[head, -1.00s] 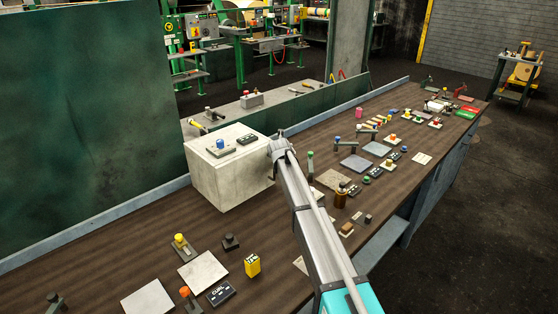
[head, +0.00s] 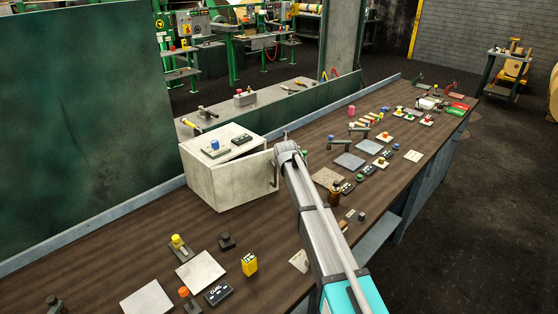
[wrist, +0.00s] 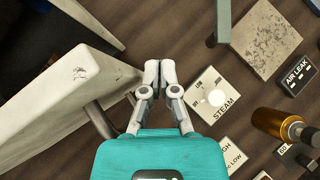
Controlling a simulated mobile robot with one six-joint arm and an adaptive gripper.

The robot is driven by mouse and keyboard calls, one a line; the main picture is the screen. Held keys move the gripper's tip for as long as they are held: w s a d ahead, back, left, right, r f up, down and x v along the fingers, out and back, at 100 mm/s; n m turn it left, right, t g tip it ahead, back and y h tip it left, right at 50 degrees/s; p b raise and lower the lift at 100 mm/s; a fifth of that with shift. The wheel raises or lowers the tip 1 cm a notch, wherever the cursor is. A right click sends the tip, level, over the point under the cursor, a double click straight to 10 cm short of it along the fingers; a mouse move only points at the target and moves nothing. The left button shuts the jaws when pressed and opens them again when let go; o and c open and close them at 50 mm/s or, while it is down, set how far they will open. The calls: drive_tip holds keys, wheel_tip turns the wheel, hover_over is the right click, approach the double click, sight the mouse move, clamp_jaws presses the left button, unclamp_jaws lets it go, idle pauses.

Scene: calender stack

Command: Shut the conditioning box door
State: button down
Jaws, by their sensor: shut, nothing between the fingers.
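The pale conditioning box (head: 196,168) stands on the bench left of my arm in the head view. Its door (head: 243,182) is ajar, with a dark gap between its top edge and the box top; the handle (head: 276,170) is near its right edge. In the wrist view the door (wrist: 60,95) is a pale slab at left, with its grey handle bar (wrist: 101,120) beside my gripper (wrist: 160,70). My gripper is shut and empty, just right of the door's edge; contact cannot be told. In the head view my wrist hides the fingertips.
A STEAM switch plate (wrist: 212,98) lies right of my fingers, with an amber bottle (wrist: 275,123) farther right. A blue-knobbed plate (head: 215,150) sits on the box.

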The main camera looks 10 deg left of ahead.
drive_tip(key=s+d+r+p, duration=0.2)
drive_tip(key=d+r+p, duration=0.2)
drive_tip(key=r, duration=0.1)
drive_tip(key=shift+s+d, duration=0.25)
drive_tip(key=shift+d, duration=0.05)
idle(0.4)
drive_tip(key=w+d+f+m+t+b, duration=0.1)
drive_tip(key=d+f+m+t+b, duration=0.1)
drive_tip(key=d+m+t+b, duration=0.55)
drive_tip(key=s+f+m+y+b, duration=0.1)
drive_tip(key=s+f+y+b, duration=0.2)
drive_tip(key=b, duration=0.2)
drive_tip(key=s+a+f+m+g+y+b, duration=0.1)
drive_tip(key=s+f+m+y+b, duration=0.1)
drive_tip(key=b, duration=0.4)
drive_tip(key=s+a+f+m+g+y+b, duration=0.1)
drive_tip(key=s+f+y+b, duration=0.3)
drive_tip(key=s+b, duration=0.2)
drive_tip(key=shift+s+a+f+m+y, duration=0.2)
drive_tip(key=shift+f+m+y, duration=0.1)
drive_tip(key=shift+f+m, duration=0.1)
drive_tip(key=shift+s+a+f+g+b, duration=0.1)
drive_tip(key=shift+s+f+g+b, duration=0.25)
drive_tip(key=shift+g+b, duration=0.1)
